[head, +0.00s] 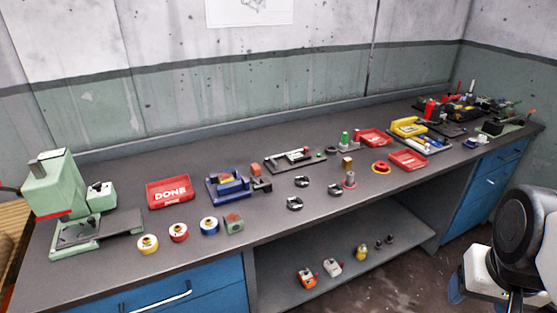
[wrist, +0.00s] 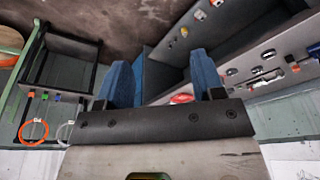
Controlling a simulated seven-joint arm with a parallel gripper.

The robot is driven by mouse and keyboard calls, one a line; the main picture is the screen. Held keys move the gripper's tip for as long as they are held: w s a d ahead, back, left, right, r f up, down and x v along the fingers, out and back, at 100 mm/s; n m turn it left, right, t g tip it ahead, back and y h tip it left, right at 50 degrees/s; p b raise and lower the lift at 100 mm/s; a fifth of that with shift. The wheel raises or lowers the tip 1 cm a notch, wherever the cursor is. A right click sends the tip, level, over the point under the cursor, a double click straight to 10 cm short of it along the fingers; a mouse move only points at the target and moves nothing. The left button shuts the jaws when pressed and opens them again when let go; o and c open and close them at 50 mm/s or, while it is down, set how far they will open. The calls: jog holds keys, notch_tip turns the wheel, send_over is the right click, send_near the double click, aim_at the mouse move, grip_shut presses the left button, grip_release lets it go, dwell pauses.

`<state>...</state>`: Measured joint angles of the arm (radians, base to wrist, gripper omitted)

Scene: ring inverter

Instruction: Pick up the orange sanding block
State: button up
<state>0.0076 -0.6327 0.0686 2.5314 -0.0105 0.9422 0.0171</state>
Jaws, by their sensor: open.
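A small orange-brown block (head: 255,169), which looks like the sanding block, sits on the bench behind a small dark bracket and right of a blue fixture (head: 228,184). A green block with a reddish top (head: 233,224) stands nearer the front edge. My gripper (wrist: 160,82) shows in the wrist view with its two blue fingers apart and nothing between them. It is far from the orange-brown block. In the head view part of my arm (head: 524,238) shows at the right edge, but the fingers cannot be made out. I cannot pick out the block in the wrist view.
The long dark bench (head: 110,270) holds a green press (head: 60,190), a red DONE tray (head: 168,191), several tape rolls, black rings, red trays (head: 408,159) and a yellow case (head: 408,127). Several small items, one orange (head: 306,278), lie on the lower shelf. Blue drawers flank it.

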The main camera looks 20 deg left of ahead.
jog(key=w+a+r+n, duration=0.1)
jog(key=w+a+r, duration=0.25)
jog(key=w, duration=0.65)
jog(key=w+a+r+n, duration=0.1)
jog(key=w+a+r, duration=0.1)
jog(key=w+a, duration=0.5)
jog(key=w+a+f+n+g, duration=0.1)
jog(key=w+a, duration=0.5)
jog(key=w, duration=0.4)
jog(key=w+a+f+n, duration=0.1)
jog(key=w+a+n, duration=0.1)
jog(key=w+a, duration=0.55)
jog(key=n+g, duration=0.2)
jog(key=n, duration=0.2)
send_over(255, 166)
jog(key=f, duration=2)
jog(key=shift+d+f, duration=0.2)
jog(key=shift+d, duration=0.1)
jog(key=shift+a+f, duration=0.2)
jog(key=shift+a, duration=0.1)
jog(key=shift+f, duration=0.1)
jog(key=shift+f, duration=1.2)
